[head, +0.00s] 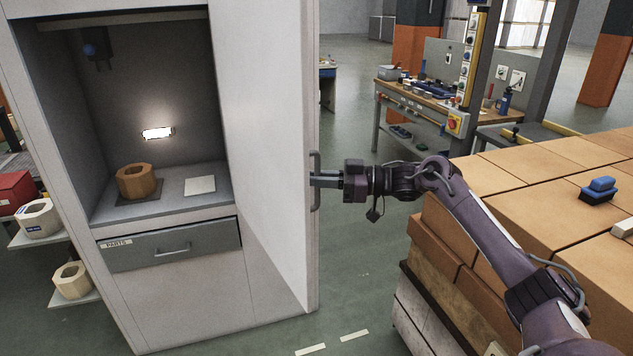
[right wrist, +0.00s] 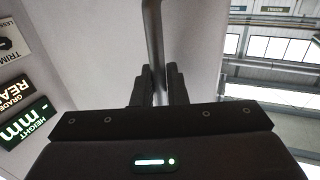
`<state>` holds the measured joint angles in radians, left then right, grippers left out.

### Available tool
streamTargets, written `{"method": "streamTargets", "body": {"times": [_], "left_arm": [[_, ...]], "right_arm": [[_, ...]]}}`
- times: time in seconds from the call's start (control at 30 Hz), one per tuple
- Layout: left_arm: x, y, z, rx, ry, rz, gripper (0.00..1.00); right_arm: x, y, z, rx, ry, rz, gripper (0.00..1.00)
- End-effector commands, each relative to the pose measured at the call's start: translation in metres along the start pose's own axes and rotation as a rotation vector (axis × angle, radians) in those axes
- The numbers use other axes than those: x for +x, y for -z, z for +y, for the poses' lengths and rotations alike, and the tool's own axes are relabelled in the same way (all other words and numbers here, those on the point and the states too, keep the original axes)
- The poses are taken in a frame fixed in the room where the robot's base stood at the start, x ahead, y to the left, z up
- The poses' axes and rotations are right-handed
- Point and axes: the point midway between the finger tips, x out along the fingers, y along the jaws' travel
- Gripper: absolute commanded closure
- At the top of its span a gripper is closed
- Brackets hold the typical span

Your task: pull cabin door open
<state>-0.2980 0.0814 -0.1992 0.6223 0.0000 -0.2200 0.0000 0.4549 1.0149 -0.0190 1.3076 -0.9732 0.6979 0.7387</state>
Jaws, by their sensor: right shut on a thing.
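The white cabin door (head: 262,120) stands swung open at the right side of the cabin (head: 185,305), with the cabin's inside in plain view. Its grey bar handle (head: 316,163) is on the door's outer side, near its free edge. My right gripper (head: 318,179) is shut on the handle. In the right wrist view the handle bar (right wrist: 153,45) runs up from between the two dark fingers (right wrist: 161,88). My left gripper is not in view.
Inside the cabin a brown ring-shaped part (head: 139,182) sits on a dark pad beside a white plate (head: 200,185). A PARTS drawer (head: 172,246) is below. Stacked brown blocks (head: 540,185) stand close under my right arm. Green floor (head: 350,275) is clear beside the door.

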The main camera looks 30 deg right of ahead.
Motion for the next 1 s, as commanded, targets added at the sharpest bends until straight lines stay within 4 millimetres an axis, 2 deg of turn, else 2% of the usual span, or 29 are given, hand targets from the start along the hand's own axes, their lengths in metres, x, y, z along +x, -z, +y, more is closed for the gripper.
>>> {"method": "streamTargets", "body": {"times": [0.2, 0.23, 0.33, 0.67, 0.77, 1.0], "left_arm": [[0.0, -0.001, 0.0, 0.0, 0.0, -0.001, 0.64], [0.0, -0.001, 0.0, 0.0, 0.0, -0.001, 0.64], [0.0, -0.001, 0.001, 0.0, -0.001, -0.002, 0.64], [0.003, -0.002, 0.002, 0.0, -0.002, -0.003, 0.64], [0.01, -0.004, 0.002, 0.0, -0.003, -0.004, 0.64], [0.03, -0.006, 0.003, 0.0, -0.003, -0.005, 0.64]], "right_arm": [[0.0, 0.0, 0.001, 0.0, -0.003, -0.001, 1.0], [0.0, 0.0, 0.001, 0.0, -0.004, -0.001, 0.84], [0.0, 0.0, 0.001, -0.001, -0.003, -0.001, 0.71], [-0.004, -0.001, 0.001, -0.001, -0.003, -0.001, 0.7], [-0.015, -0.004, 0.001, -0.002, -0.005, -0.003, 0.7], [-0.056, -0.005, 0.001, -0.001, -0.005, -0.004, 0.7]]}}
